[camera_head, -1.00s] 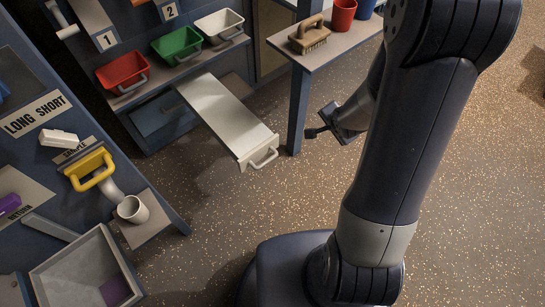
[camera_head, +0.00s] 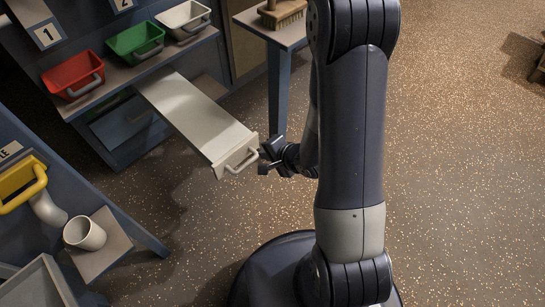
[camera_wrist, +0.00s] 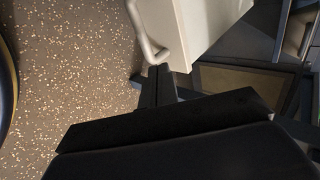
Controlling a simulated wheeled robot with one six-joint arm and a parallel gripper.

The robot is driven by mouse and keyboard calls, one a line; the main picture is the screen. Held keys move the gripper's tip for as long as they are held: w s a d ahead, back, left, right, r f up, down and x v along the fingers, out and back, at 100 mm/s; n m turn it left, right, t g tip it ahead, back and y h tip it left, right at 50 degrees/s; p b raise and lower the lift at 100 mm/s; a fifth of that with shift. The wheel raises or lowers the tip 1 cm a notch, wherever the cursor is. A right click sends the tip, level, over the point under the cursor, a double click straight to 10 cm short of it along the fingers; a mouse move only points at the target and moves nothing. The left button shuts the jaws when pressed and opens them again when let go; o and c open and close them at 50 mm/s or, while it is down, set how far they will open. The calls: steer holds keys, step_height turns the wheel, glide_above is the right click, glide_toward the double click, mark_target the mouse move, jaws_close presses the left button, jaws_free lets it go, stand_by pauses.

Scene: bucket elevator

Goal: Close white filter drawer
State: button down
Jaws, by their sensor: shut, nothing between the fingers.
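The white filter drawer (camera_head: 201,120) is pulled far out from under the shelf in the head view. Its front panel with a grey bar handle (camera_head: 243,161) faces my arm. In the wrist view the drawer (camera_wrist: 190,28) is at the top, with its handle (camera_wrist: 146,38) just ahead of the fingers. My gripper (camera_head: 265,160) is shut and empty, right beside the handle at the drawer's front. In the wrist view the shut fingertips (camera_wrist: 159,72) lie close to the handle's end; I cannot tell whether they touch it.
Red (camera_head: 74,76), green (camera_head: 135,40) and white (camera_head: 184,19) bins stand on the shelf above the drawer. A small table with a brush (camera_head: 283,13) is behind my gripper. A white cup (camera_head: 84,233) sits on a ledge at left.

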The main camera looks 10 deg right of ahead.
mark_target(245, 146)
steer(key=w+a+f, duration=0.1)
steer(key=w+a+b, duration=0.1)
steer(key=w, duration=0.1)
steer(key=w+a+f, duration=0.1)
steer(key=shift+w+f, duration=0.2)
steer(key=shift+f, duration=0.1)
steer(key=shift+w+a, duration=0.3)
steer(key=shift+w, duration=0.2)
steer(key=shift+w+r, duration=0.1)
